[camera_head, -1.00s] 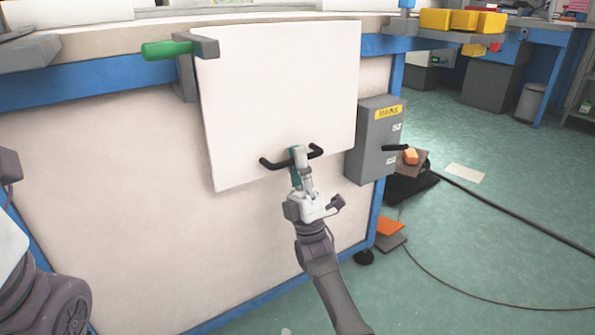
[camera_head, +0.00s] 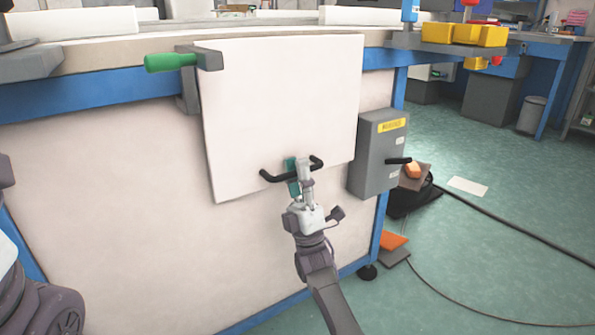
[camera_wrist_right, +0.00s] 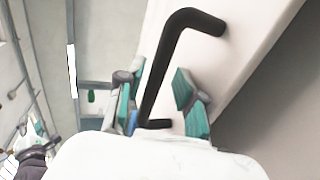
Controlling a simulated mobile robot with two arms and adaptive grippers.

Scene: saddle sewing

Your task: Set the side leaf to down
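The side leaf (camera_head: 280,110) is a pale panel hanging down across the front of the workbench, close to upright. Its black bar handle (camera_head: 276,178) is near the lower edge; it also shows large in the right wrist view (camera_wrist_right: 164,72). My right gripper (camera_head: 298,165) is at the middle of this handle. In the right wrist view its teal-padded fingers (camera_wrist_right: 160,98) stand apart on either side of the bar, with gaps visible. My left gripper is out of view; only parts of my left arm show at the left edge.
A green-handled clamp (camera_head: 172,62) sits at the leaf's upper left corner. A grey switch box (camera_head: 372,165) with a black lever is just right of the leaf. Yellow bins (camera_head: 465,34) stand on a shelf at the upper right. Cables cross the open floor at right.

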